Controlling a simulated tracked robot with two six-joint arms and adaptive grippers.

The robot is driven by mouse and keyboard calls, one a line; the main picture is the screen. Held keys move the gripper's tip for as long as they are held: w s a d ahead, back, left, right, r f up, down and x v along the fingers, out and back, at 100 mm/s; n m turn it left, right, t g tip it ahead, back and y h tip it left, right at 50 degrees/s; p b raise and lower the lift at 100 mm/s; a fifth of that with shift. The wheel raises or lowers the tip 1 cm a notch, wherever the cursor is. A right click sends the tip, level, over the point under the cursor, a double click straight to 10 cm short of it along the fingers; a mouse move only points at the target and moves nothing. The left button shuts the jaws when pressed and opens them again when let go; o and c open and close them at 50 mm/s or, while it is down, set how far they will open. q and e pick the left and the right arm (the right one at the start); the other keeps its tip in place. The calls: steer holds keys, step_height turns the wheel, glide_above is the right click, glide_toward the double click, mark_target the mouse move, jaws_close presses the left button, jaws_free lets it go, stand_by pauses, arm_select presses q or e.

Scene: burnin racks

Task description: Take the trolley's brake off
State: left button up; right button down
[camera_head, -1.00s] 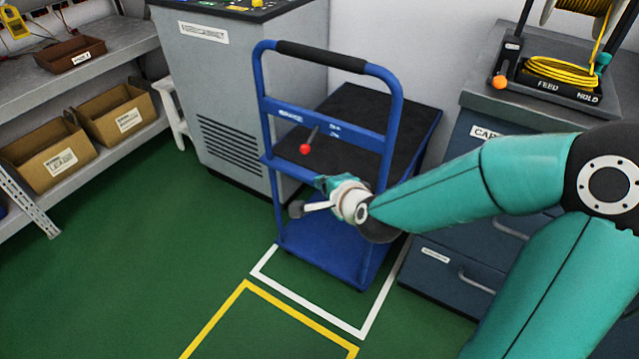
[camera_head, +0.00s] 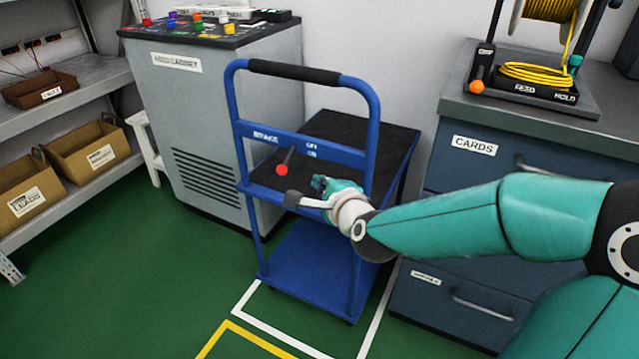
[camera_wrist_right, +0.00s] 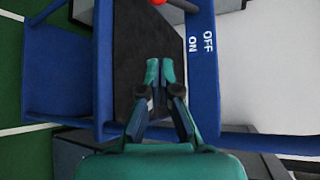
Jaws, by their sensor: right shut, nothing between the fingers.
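The blue trolley (camera_head: 312,288) stands against the wall, with a black grip on its tall handle frame. Its crossbar (camera_head: 335,152) is marked BRAKE, with ON and OFF labels that also show in the right wrist view (camera_wrist_right: 201,44). The brake lever (camera_head: 289,156) ends in a red knob (camera_head: 282,170), just below the crossbar and near its left part. In the right wrist view only part of the red knob (camera_wrist_right: 158,2) shows at the top edge. My right gripper (camera_wrist_right: 160,70) is shut and empty, in front of the trolley, apart from the knob and to its right in the head view. My left gripper is not in view.
A grey cabinet (camera_head: 215,100) with coloured controls stands left of the trolley. A blue drawer unit (camera_head: 450,185) marked CARDS stands close on its right. Shelves with cardboard boxes (camera_head: 88,150) are at far left. The green floor in front is open, with white and yellow lines.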

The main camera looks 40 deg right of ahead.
mark_target(287, 159)
steer(key=w+a, duration=0.1)
steer(key=w, duration=0.6)
steer(key=shift+w+a+f, duration=0.15)
steer(key=shift+f, duration=0.3)
